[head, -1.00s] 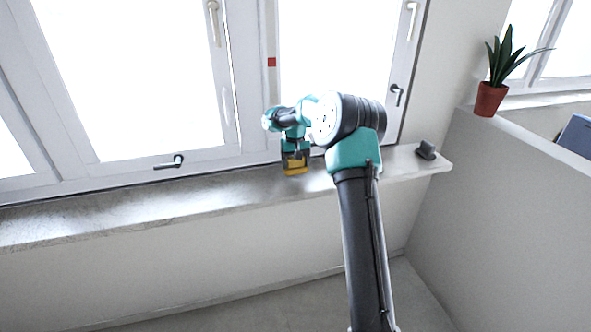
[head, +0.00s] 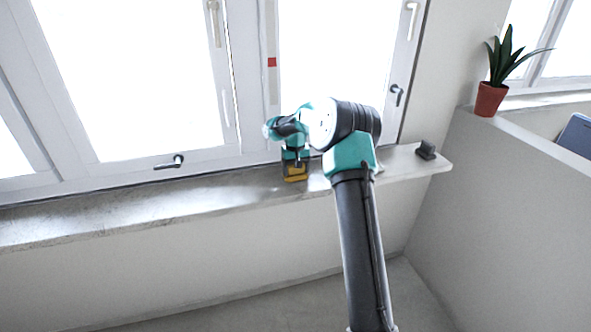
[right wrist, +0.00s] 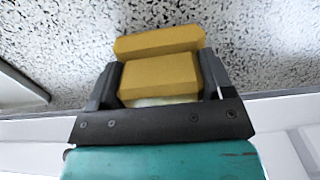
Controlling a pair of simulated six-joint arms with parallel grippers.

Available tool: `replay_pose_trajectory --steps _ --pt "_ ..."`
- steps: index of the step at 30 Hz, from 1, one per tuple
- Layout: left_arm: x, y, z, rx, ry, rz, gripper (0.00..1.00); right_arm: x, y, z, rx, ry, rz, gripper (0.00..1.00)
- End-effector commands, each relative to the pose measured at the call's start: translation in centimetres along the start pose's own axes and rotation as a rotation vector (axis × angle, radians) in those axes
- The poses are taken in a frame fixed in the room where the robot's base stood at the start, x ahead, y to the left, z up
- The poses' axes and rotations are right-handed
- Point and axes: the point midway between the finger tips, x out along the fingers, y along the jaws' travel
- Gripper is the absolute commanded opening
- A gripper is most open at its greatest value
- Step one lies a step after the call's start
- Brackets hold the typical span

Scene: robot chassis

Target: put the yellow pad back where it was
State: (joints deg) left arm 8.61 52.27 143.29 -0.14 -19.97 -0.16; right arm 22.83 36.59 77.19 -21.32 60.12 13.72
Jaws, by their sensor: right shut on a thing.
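The yellow pad (head: 295,178) is in my right gripper (head: 295,170), at the window sill (head: 200,205) in the head view. In the right wrist view the yellow pad (right wrist: 160,70) is a blocky piece held between the two dark fingers of my right gripper (right wrist: 160,85), which is shut on it. The speckled sill (right wrist: 270,50) fills the background there. I cannot tell whether the pad touches the sill. My left gripper is not in view.
A small dark object (head: 426,150) stands at the sill's right end. A potted plant (head: 490,95) stands on the partition (head: 500,180) at right. Window handles (head: 170,162) project above the sill. The sill's left stretch is clear.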

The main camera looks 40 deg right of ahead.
Motion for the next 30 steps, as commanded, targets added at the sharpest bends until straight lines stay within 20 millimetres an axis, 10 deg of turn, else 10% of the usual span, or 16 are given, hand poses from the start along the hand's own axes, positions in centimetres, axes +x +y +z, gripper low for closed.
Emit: replay_pose_trajectory --steps 2,3,10,30 --pt "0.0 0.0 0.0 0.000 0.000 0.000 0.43 0.2 0.0 0.0 0.000 -0.001 0.000 0.44" --pt "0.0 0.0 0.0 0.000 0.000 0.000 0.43 0.2 0.0 0.0 0.000 0.000 0.000 0.76" --pt "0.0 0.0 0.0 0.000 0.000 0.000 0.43 0.2 0.0 0.0 0.000 -0.001 0.000 0.98" --pt "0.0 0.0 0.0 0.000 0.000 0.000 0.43 -4.0 0.0 -0.1 0.002 0.003 -0.001 1.00"
